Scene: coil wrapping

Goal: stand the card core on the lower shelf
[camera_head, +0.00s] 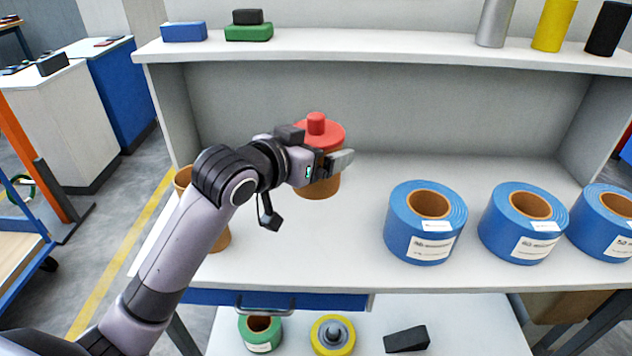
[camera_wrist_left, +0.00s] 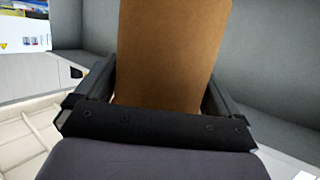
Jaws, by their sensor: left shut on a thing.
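A brown card core (camera_head: 321,186) stands upright in my left gripper (camera_head: 333,165), over the left middle of the white bench top. A red flanged plug with a knob (camera_head: 317,129) shows at its upper end. In the left wrist view the brown core (camera_wrist_left: 170,55) fills the space between the two fingers. I cannot tell whether its bottom touches the bench. A second brown cylinder (camera_head: 219,239) stands at the left, mostly hidden behind my left arm. The lower shelf (camera_head: 470,325) is white and shows at the bottom. My right gripper is not in view.
Several blue coils (camera_head: 425,238) stand on the right of the bench top. A green coil (camera_head: 260,334), a yellow coil (camera_head: 333,336) and a black wedge (camera_head: 407,340) are on the lower shelf. A blue drawer front (camera_head: 345,301) overhangs its back. The upper shelf (camera_head: 370,45) holds blocks and cylinders.

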